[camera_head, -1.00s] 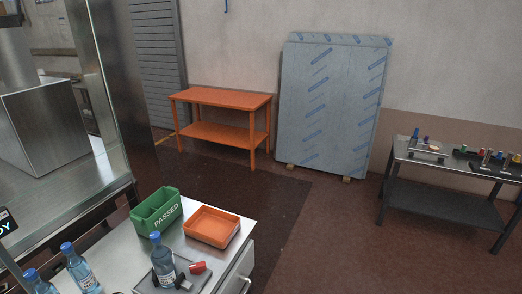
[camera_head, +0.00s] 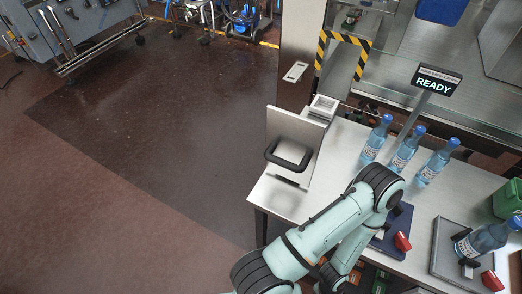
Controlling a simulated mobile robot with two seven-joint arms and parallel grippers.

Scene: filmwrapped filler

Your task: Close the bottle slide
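A pale upright panel with a black bar handle (camera_head: 290,154) stands at the left end of the steel table; it may be the bottle slide, but I cannot tell for sure. Behind and to the right, three blue-capped bottles (camera_head: 377,139) stand in a row. Another bottle (camera_head: 482,239) leans over a grey plate (camera_head: 446,228) at the right. My pale green arm comes in from the bottom and bends over the table in front of the bottles. Neither gripper can be made out, and no contact with the panel shows.
A READY sign (camera_head: 436,87) stands behind the bottles. A blue plate (camera_head: 405,219) with a red knob (camera_head: 402,241) lies beside my arm. A green bin (camera_head: 508,199) is at the right edge. Open floor (camera_head: 150,170) lies left of the table.

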